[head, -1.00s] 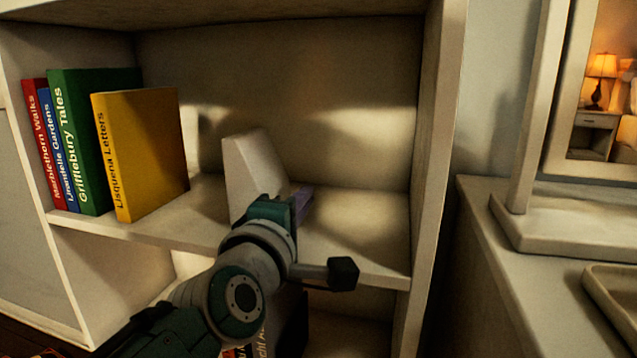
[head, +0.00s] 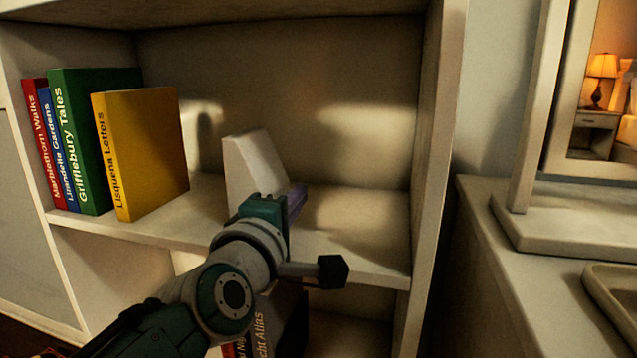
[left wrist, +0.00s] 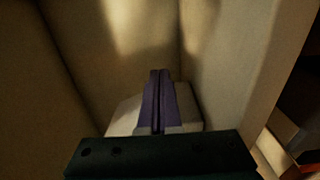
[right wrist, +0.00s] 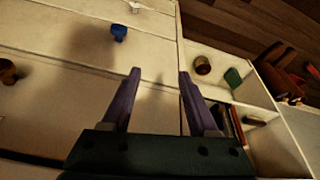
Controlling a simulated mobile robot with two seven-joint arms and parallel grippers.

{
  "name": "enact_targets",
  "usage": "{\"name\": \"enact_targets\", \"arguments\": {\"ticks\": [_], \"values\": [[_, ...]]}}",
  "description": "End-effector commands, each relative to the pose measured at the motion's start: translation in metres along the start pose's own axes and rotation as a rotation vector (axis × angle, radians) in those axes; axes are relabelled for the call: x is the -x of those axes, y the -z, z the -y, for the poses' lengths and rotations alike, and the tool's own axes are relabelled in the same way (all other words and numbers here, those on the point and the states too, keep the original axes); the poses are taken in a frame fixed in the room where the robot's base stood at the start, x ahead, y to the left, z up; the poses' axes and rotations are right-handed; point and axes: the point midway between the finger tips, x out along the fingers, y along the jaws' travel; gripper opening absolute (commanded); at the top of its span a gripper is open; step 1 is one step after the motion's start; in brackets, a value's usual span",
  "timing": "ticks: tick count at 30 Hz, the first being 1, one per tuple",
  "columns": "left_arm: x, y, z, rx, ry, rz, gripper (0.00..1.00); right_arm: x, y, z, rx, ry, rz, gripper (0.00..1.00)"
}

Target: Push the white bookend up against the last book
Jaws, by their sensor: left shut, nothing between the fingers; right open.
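The white bookend (head: 252,165) stands upright on the middle shelf, right of the yellow book (head: 143,155) with a clear gap between them. The yellow book is the rightmost of the upright books. My left gripper (head: 297,199) is shut and empty, its purple fingers at the bookend's right side, low near the shelf. I cannot tell whether they touch it. In the left wrist view the shut fingers (left wrist: 159,100) are in front of a pale block, likely the bookend (left wrist: 125,117). My right gripper (right wrist: 158,100) is open and empty, seen only in the right wrist view.
Red (head: 42,145), blue (head: 60,165) and green (head: 85,140) books stand left of the yellow one. The shelf's right wall (head: 432,150) bounds the bay. More books (head: 262,330) are below. The right wrist view shows a blue knob (right wrist: 118,32) on a pale front.

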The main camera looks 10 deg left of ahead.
Motion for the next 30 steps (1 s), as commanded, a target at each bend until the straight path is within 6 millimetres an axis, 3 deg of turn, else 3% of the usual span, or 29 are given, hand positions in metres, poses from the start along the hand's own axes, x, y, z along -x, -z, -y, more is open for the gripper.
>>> {"name": "enact_targets", "arguments": {"ticks": [30], "values": [[0.000,0.031,0.001,-0.001,0.000,0.000,0.00,-0.004,-0.001,0.001,-0.002,0.001,-0.001,0.60]]}}
